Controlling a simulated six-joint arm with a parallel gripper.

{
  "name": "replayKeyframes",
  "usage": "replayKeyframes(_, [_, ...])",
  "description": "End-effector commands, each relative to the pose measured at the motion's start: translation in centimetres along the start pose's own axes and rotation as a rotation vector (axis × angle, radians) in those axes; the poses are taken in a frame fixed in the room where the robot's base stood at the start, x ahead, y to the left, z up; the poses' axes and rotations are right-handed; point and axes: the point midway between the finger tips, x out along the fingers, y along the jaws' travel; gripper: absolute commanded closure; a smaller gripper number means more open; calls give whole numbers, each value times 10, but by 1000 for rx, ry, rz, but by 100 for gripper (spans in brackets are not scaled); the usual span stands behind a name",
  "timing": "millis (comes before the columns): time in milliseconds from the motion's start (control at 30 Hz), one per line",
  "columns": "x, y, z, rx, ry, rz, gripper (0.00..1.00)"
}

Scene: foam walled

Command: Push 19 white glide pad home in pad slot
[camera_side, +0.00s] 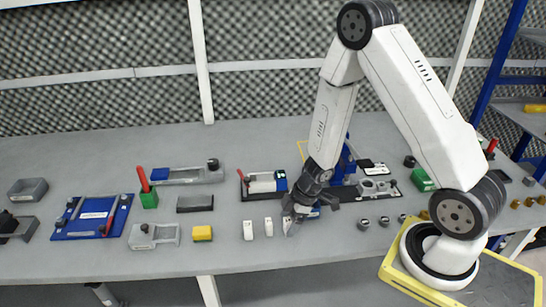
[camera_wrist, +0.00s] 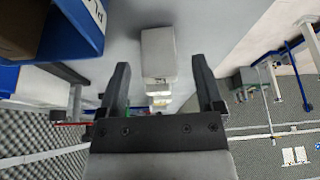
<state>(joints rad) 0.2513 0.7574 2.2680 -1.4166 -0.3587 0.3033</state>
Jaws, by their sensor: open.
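Small white pads stand in a row near the table's front edge: a left one (camera_side: 248,230), a middle one (camera_side: 268,227) and a right one (camera_side: 287,226) close to my gripper. My gripper (camera_side: 297,212) is low over the table at the row's right end. In the wrist view, my gripper (camera_wrist: 160,66) has its two fingers apart, with a white block (camera_wrist: 158,48) seen between and beyond them; contact cannot be told. More pale blocks line up behind it. A blue part with a white lettered label (camera_wrist: 72,30) is at upper left. I cannot make out the pad slot.
A yellow block (camera_side: 202,233) and a grey fixture (camera_side: 154,236) stand left of the pads. A dark tray with a red-handled tool (camera_side: 250,176) lies behind. Small round metal parts (camera_side: 383,221) stand to the right. The table's front edge is close.

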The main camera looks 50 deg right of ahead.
Motion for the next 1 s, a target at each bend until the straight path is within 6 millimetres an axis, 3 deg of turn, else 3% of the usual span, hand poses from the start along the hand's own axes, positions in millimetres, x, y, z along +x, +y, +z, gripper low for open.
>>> replayKeyframes(700, [8,0,0,0,0,1,15])
replayKeyframes(967, [8,0,0,0,0,1,97])
replayKeyframes(1000, [8,0,0,0,0,1,100])
